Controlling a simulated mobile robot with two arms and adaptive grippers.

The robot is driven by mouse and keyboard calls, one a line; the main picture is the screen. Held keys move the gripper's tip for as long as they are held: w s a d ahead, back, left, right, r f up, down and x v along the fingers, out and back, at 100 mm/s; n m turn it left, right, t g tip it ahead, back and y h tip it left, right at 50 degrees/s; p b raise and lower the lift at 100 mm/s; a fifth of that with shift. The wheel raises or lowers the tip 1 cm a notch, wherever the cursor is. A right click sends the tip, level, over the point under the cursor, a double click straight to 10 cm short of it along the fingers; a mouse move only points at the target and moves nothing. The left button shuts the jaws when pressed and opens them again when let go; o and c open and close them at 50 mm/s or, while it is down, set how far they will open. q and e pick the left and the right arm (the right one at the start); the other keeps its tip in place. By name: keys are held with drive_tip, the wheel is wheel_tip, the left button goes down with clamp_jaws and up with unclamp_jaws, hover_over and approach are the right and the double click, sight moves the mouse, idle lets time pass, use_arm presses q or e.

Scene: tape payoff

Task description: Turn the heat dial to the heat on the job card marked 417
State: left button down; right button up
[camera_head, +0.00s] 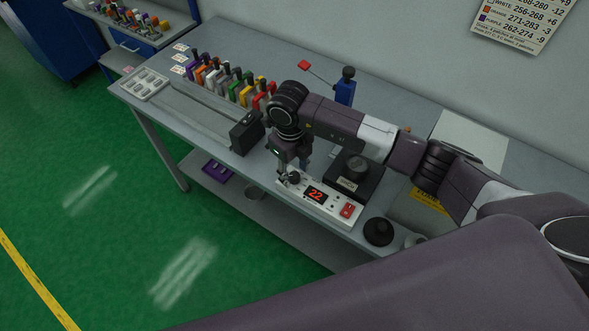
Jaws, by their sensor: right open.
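The heat controller (333,203) is a white box at the bench's front edge, with a red display (316,194) reading 22 and a red switch (347,210). Its dark heat dial (294,178) is at the box's left end. My right gripper (291,174) points down at the dial, open, with its fingertips close to it. I cannot tell whether they touch it. Small white cards (179,58) lie at the back left of the bench; their print is too small to read, so I cannot tell which is marked 417. My left gripper is out of view.
A row of coloured clamp-like tools (222,80) stands behind a long grey rail. A dark block (246,131) stands left of my gripper. A black-based device (354,172) sits behind the controller; a black round knob (379,231) is to its right. A wall chart (520,22) hangs above.

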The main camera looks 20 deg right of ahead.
drive_tip(key=shift+f, duration=0.65)
drive_tip(key=shift+c, duration=0.2)
clamp_jaws()
